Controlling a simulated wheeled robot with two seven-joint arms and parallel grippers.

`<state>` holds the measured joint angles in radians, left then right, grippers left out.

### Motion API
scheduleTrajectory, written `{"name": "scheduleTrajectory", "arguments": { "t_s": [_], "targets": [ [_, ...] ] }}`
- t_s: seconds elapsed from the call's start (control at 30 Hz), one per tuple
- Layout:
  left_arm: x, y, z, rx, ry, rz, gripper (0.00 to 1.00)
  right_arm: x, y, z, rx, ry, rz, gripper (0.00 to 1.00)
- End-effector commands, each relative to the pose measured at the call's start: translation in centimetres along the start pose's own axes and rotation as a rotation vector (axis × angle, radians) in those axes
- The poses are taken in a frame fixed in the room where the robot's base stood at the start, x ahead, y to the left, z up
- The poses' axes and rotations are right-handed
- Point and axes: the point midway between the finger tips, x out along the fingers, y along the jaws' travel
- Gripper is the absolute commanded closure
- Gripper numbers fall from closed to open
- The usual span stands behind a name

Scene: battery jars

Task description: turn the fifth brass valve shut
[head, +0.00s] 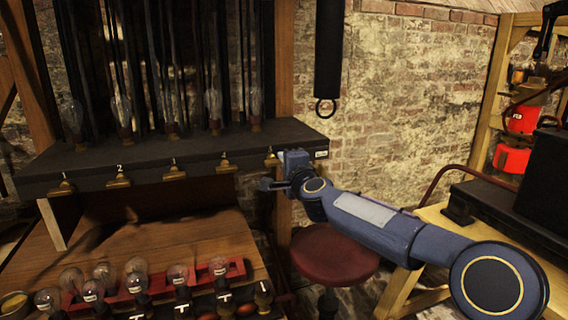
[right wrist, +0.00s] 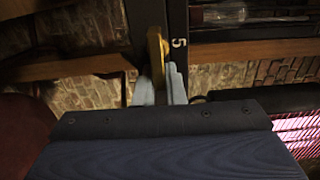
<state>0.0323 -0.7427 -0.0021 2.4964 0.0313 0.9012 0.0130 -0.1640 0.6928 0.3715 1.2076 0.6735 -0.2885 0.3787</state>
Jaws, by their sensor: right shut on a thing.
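The fifth brass valve (head: 271,158) is at the right end of the dark shelf's front edge. In the right wrist view its brass handle (right wrist: 156,52) stands beside a white number 5. My right gripper (head: 285,160) is at this valve, reaching in from the right. In the right wrist view its two pale fingers (right wrist: 158,88) are on either side of the handle, shut on its lower part. Part of the valve is hidden by the fingers. My left gripper is in neither view.
Several bulbs sit in a red rack (head: 235,269) on the wooden bench (head: 180,230) below. A red stool (head: 335,255) stands under my right arm. A black cylinder (head: 329,50) hangs above.

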Motion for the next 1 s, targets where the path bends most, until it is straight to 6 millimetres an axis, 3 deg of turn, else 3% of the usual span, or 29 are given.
{"name": "scheduleTrajectory", "arguments": {
  "t_s": [0.3,0.33,0.5,0.8,1.0],
  "targets": [
    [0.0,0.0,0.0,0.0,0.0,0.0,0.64,0.0,0.1,0.0,0.003,0.0,0.002,1.0],
    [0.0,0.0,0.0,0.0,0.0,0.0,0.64,0.0,0.1,0.0,0.003,0.0,0.002,0.89],
    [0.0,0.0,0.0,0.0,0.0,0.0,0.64,0.0,0.1,0.0,0.002,0.0,0.002,0.68],
    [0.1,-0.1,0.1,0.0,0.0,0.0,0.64,-0.2,0.1,0.0,0.001,0.0,0.001,0.68],
    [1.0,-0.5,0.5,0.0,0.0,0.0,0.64,-2.9,0.2,-0.1,-0.002,0.001,0.0,0.68]
  ]
}}
